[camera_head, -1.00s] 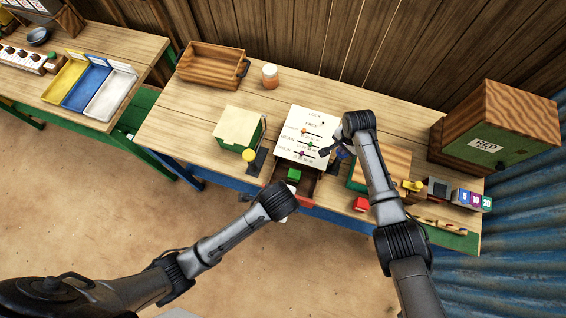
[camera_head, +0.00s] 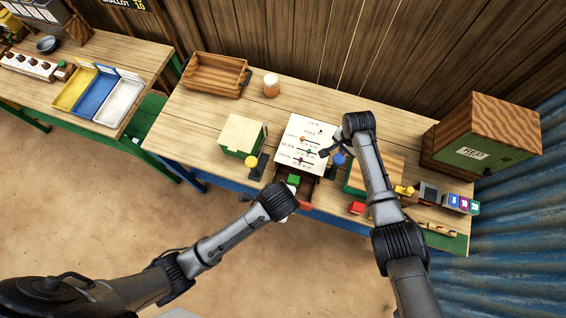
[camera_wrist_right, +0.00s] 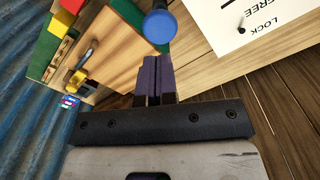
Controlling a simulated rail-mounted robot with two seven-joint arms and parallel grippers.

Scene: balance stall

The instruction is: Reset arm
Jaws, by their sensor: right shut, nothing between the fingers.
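My right gripper (camera_head: 330,149) hangs over the right edge of the white panel with sliders (camera_head: 305,131). In the right wrist view its dark purple fingers (camera_wrist_right: 158,70) are together with nothing between them. A round blue knob (camera_wrist_right: 160,26) stands just beyond the fingertips in that view; I cannot tell if they touch. It also shows in the head view, the blue knob (camera_head: 339,160) below the gripper. My left arm reaches in to the table's front edge, by an open drawer with a green block (camera_head: 293,180). The left fingers are hidden behind its wrist.
A green box with a cream top (camera_head: 242,133) and a yellow knob (camera_head: 251,162) stand left of the panel. A wooden board (camera_head: 378,170), red block (camera_head: 356,208) and big wooden box (camera_head: 480,140) are to the right. A wooden tray (camera_head: 213,74) and jar (camera_head: 271,85) are at the back.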

